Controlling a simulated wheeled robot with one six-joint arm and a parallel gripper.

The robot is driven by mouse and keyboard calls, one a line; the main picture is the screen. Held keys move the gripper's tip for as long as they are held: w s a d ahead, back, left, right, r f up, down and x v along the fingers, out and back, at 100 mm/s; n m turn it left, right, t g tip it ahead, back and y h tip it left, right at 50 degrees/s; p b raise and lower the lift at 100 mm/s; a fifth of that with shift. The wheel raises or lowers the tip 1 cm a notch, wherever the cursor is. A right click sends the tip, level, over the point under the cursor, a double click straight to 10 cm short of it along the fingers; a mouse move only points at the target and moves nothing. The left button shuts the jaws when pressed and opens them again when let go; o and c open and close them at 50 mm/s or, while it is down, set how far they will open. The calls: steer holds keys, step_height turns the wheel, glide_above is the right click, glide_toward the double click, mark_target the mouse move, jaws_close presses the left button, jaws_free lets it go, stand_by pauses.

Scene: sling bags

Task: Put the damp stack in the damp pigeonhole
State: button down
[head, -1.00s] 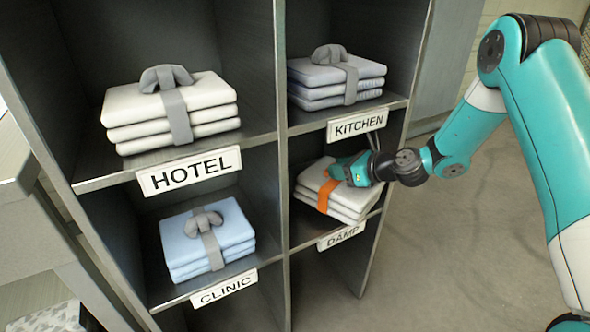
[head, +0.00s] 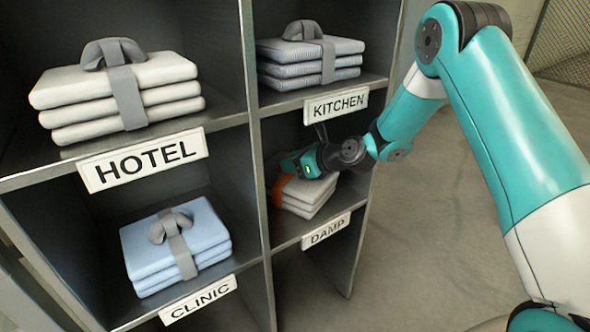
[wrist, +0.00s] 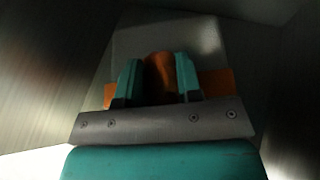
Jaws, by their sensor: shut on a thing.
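The damp stack (head: 312,194) is a pile of folded off-white cloths with an orange strap. It sits inside the damp pigeonhole (head: 337,216), the lower right compartment labelled DAMP. My gripper (head: 292,165) reaches into that pigeonhole and covers part of the stack. In the wrist view, my gripper's teal fingers (wrist: 158,82) are shut on the stack's orange loop (wrist: 159,75), with the orange strap showing on both sides. Most of the strap and the stack's far side are hidden in the head view. Whether the stack touches the shelf floor is hard to tell.
The KITCHEN pigeonhole with a grey-blue stack (head: 310,62) is just above. The HOTEL stack (head: 115,98) and the blue CLINIC stack (head: 175,250) fill the left compartments. Shelf walls lie close around my gripper. Open floor (head: 440,230) lies right of the shelf.

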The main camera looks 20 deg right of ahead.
steer(key=shift+r, duration=0.2)
steer(key=shift+f, duration=0.15)
steer(key=c, duration=0.8)
jaws_free()
steer(key=shift+d+f, duration=0.1)
steer(key=shift+s+d+r, duration=0.1)
steer(key=shift+r, duration=0.15)
steer(key=p+v, duration=0.3)
steer(key=v, duration=0.8)
steer(key=shift+s+d, duration=0.2)
steer(key=shift+s, duration=0.1)
